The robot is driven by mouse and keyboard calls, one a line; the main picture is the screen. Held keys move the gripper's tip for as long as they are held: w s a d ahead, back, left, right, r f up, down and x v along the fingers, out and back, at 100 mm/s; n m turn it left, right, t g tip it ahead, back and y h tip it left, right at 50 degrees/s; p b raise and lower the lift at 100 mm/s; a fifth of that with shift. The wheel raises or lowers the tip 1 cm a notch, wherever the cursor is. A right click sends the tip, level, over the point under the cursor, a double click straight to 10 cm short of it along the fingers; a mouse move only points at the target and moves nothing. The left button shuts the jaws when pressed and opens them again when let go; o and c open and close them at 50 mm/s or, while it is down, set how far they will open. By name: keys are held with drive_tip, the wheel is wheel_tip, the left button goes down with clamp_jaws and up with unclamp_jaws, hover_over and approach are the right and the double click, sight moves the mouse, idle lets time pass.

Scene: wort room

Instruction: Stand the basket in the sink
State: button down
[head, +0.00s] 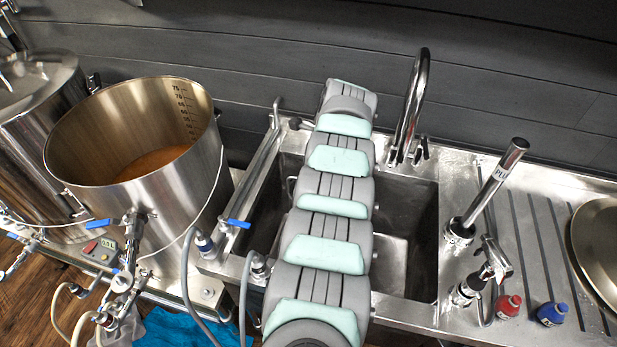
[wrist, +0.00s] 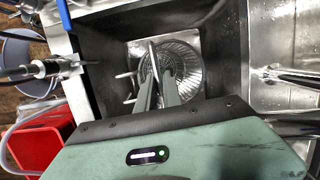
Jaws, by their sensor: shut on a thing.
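In the wrist view, the round, ribbed metal basket (wrist: 188,62) is seen from above, within the outline of the sink (wrist: 110,45). My gripper (wrist: 156,82) is shut on the basket's thin upright handle. The fingers hide part of the basket. Whether its base touches the sink floor cannot be told from this angle. In the head view, the steel sink (head: 410,215) lies under my arm, which hides its middle, and neither the basket nor my gripper can be made out there.
A curved tap (head: 417,95) rises behind the sink. A large steel kettle (head: 190,175) stands to the left. A red bin (wrist: 38,140) shows at left.

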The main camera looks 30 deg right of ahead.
drive_tip(key=f+b, duration=0.4)
drive_tip(key=f, duration=0.1)
drive_tip(key=shift+w+d+f, duration=0.15)
drive_tip(key=shift+w+f, duration=0.05)
